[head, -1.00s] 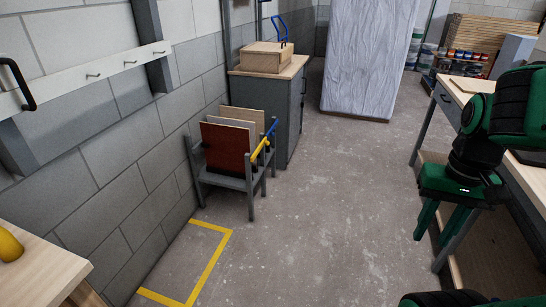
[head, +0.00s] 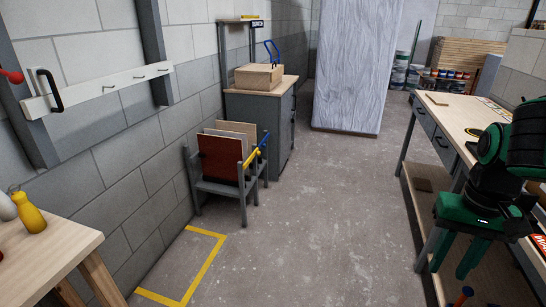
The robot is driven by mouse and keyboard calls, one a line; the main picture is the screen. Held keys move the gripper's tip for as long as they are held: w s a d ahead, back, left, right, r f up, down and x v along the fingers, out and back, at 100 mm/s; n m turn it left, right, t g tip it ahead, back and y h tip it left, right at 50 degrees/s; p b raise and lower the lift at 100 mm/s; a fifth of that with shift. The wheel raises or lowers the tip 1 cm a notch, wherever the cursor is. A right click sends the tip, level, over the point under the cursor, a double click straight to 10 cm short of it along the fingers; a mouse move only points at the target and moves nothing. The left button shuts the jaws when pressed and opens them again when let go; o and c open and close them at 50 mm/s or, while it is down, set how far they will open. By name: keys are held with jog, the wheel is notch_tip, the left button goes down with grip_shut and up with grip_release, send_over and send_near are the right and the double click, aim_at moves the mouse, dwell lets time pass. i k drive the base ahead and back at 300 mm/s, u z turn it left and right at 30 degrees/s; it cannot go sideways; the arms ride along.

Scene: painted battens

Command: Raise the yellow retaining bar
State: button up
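The yellow retaining bar (head: 251,159) is a short bar on the right side of a grey floor rack (head: 221,188), in the head view left of centre. My gripper (head: 455,268) is at the right, pointing down, far from the rack. Its two fingers are apart with nothing seen between them.
A grey cabinet (head: 265,118) with a wooden box (head: 259,76) stands behind the rack. Yellow tape (head: 207,265) marks the floor in front. A workbench (head: 450,115) runs along the right and a wooden table (head: 40,250) stands at lower left. The middle floor is clear.

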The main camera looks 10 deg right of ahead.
aim_at(257, 151)
jog(key=z, duration=0.35)
jog(key=i, duration=2.3)
jog(key=u, duration=0.65)
